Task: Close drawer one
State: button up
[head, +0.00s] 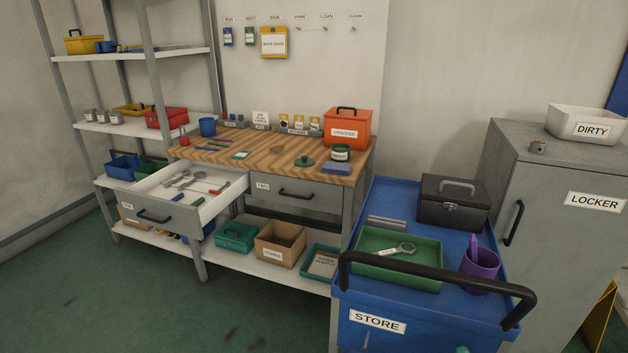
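Drawer one (150,216), labelled "ONE", is pulled well out of the left side of the workbench (277,152). Its front is grey with a black bar handle (154,216). Several tools lie inside, some with red, green or blue handles. Drawer two (297,195), labelled "TWO", is shut to its right. My gripper is not in view, and nothing is seen touching drawer one.
A blue cart (361,309) labelled "STORE" stands at the front right, with a green tray (370,262) on it. A grey locker (560,195) is behind it. Shelving (130,128) stands at the left. The green floor (90,290) before drawer one is clear.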

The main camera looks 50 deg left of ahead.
aim_at(147, 201)
jog(key=u, duration=2.8)
jog(key=i+l+u, duration=0.1)
jog(key=i+u, duration=0.2)
jog(key=i, duration=0.15)
jog(key=i+l+u, duration=0.15)
jog(key=i+u, duration=0.15)
jog(key=i, duration=0.15)
